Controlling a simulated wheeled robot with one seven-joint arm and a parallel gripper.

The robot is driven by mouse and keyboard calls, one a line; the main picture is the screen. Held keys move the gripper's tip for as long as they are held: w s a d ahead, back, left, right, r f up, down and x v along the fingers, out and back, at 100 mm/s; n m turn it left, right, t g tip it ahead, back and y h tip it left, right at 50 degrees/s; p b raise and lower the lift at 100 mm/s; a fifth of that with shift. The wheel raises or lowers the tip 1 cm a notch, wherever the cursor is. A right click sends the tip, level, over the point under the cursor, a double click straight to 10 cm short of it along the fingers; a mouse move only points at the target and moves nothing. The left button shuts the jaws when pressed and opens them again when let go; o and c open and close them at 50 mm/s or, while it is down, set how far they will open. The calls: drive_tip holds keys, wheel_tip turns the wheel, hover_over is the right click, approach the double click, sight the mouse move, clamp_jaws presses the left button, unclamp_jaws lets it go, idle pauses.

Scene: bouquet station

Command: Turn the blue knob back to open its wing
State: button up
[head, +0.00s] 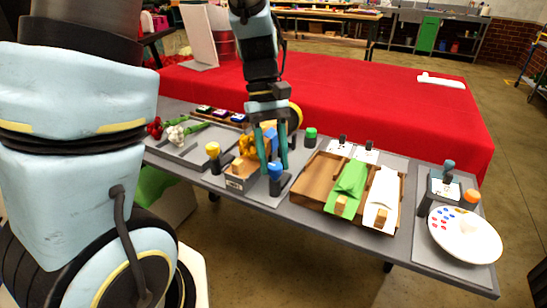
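The blue knob (275,169) stands upright on a dark base at the front of the grey table. My gripper (273,166) points down over it, with its two teal fingers apart, one to each side of the knob's top. I cannot tell whether the fingers touch the knob. Orange-yellow and blue pieces (248,145) stand at this box, partly hidden by the fingers. I cannot tell which piece is the blue knob's wing.
A yellow knob (213,150) stands left of the box and a green knob (311,134) behind right. A wooden tray (314,178) with green and white cloths lies right. Flowers (176,133) lie left. A white plate (464,240) and an orange knob (471,197) are far right.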

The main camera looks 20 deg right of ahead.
clamp_jaws()
drive_tip(key=shift+m+p, duration=0.3)
drive_tip(key=m+y+p, duration=0.1)
drive_tip(key=m, duration=0.1)
drive_tip(key=m+p, duration=0.1)
drive_tip(key=shift+d+r+m+y, duration=0.15)
drive_tip(key=shift+d+m+y, duration=0.05)
drive_tip(key=shift+m+y, duration=0.2)
drive_tip(key=m+y+p, duration=0.1)
drive_tip(key=m, duration=0.1)
drive_tip(key=m+t+p, duration=0.1)
drive_tip(key=m, duration=0.2)
drive_tip(key=shift+s+d+y+p, duration=0.15)
drive_tip(key=shift+d+y+p, duration=0.05)
drive_tip(key=shift+y+p, duration=0.2)
drive_tip(key=m+t, duration=0.1)
drive_tip(key=m, duration=0.1)
drive_tip(key=m+p, duration=0.1)
drive_tip(key=m, duration=0.1)
drive_tip(key=shift+s+d+m+t+y, duration=0.1)
drive_tip(key=shift+m+t+y, duration=0.3)
drive_tip(key=shift+s+m+t+p, duration=0.15)
drive_tip(key=shift+m+t+p, duration=0.5)
drive_tip(key=shift+m, duration=1.35)
drive_tip(key=shift+t, duration=0.25)
drive_tip(key=shift+o, duration=2.4)
unclamp_jaws()
